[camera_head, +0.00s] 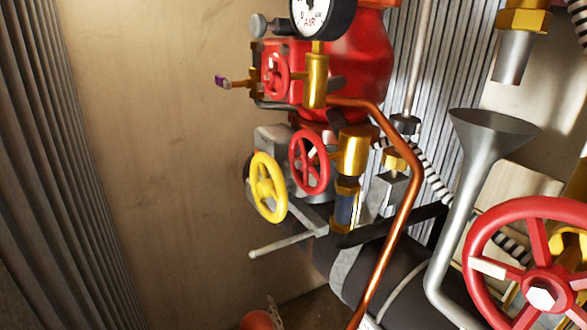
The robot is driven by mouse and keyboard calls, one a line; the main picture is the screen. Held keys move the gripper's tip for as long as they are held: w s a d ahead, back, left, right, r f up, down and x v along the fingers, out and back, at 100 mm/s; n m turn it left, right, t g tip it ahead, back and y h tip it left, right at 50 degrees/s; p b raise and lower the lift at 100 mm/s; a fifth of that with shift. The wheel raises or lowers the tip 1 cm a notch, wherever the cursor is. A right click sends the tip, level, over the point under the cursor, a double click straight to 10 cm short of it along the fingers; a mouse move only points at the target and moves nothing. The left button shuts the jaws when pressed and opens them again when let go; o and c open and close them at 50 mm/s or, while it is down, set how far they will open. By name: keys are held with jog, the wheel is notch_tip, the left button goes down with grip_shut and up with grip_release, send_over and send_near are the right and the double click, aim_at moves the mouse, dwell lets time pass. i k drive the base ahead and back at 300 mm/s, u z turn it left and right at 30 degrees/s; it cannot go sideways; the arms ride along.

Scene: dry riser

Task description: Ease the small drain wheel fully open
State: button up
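Several handwheels show, and I cannot tell for sure which one is the drain wheel. A small red wheel (275,76) is on the brass and red valve at the upper middle. Another small red wheel (325,163) is lower, beside a brass fitting. A yellow wheel (259,187) stands just left of it and partly overlaps its valve body. A larger red wheel (541,284) is close at the lower right, cut by the frame edge. How far open each valve is does not show. My gripper is not in view.
A pressure gauge (318,14) marked AIR and a red vessel (358,62) are at the top. A copper pipe (397,240) runs down the middle. A grey funnel (493,128) stands right. A pale lever (288,243) juts out left. Open room lies before the bare wall (160,150).

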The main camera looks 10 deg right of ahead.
aim_at(306, 163)
jog(key=k, duration=1.5)
jog(key=u, duration=0.5)
jog(key=i, duration=1.5)
